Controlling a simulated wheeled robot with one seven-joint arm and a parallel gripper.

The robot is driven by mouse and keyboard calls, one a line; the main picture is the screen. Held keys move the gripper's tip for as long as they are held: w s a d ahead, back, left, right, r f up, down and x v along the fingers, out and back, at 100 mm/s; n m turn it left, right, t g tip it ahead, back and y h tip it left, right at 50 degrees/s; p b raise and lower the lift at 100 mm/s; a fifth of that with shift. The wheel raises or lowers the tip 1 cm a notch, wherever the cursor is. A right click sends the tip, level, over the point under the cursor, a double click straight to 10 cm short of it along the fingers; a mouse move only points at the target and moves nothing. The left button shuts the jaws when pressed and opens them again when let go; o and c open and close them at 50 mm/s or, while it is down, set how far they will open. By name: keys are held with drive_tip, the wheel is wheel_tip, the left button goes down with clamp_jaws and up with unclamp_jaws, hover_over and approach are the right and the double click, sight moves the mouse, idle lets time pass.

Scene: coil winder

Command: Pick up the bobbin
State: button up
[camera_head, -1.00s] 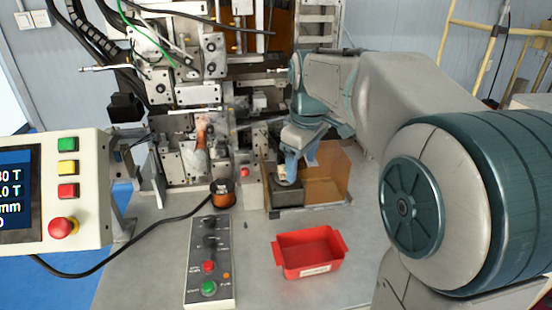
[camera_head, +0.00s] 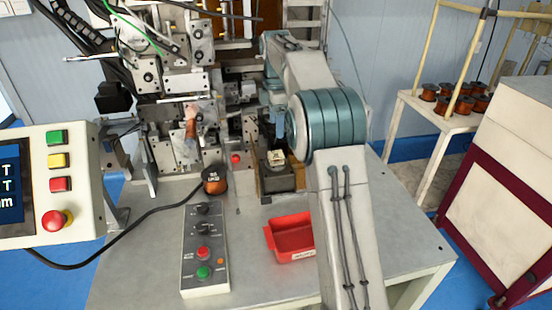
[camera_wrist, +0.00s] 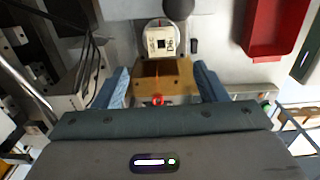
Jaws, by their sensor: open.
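A small pale bobbin (camera_head: 276,157) sits on a dark block (camera_head: 283,179) beside the winding machine. A brown plate (camera_wrist: 165,76) shows between the fingers. In the head view my arm hides most of the gripper, so its height over the block is unclear.
A copper-wound spool (camera_head: 214,182) stands left of the block, near a button box (camera_head: 205,250). A red bin (camera_head: 290,238) stands in front of the block. The winding machine (camera_head: 178,75) rises behind. The table's front right is fairly clear.

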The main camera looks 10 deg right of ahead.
hover_over(276, 152)
drive_tip(key=s, duration=0.1)
wheel_tip(276, 152, down, 5)
drive_tip(key=shift+s+a+f, duration=0.1)
drive_tip(key=shift+f+p, duration=0.8)
drive_tip(key=shift+f, duration=1.95)
drive_tip(key=c, duration=1)
